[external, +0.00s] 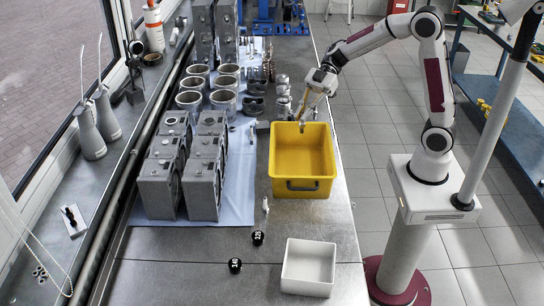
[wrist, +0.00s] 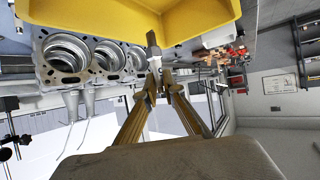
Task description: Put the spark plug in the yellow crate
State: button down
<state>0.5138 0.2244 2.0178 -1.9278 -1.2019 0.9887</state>
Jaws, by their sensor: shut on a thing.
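My gripper (external: 306,108) is shut on the spark plug (external: 302,126) and holds it tip down at the far rim of the yellow crate (external: 302,185). In the wrist view the fingers (wrist: 158,82) close on the slim grey-and-white spark plug (wrist: 153,46), which overlaps the yellow crate (wrist: 90,15) behind it. The external view does not show clearly how far the plug is over the opening. The visible inside of the crate looks empty.
A white bin (external: 308,268) stands at the table's front. Two black round items (external: 258,238) and a small slender white piece (external: 265,204) lie nearby. Engine blocks (external: 165,175) and cylinders (external: 223,101) stand left of the crate. Metal parts (external: 283,90) stand behind it.

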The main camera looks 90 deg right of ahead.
jog(key=shift+f, duration=1.9)
send_over(300, 165)
notch_tip(300, 165, down, 6)
jog(key=shift+f, duration=0.15)
jog(key=shift+f, duration=1.85)
jog(key=shift+f, duration=0.15)
jog(key=shift+f, duration=0.2)
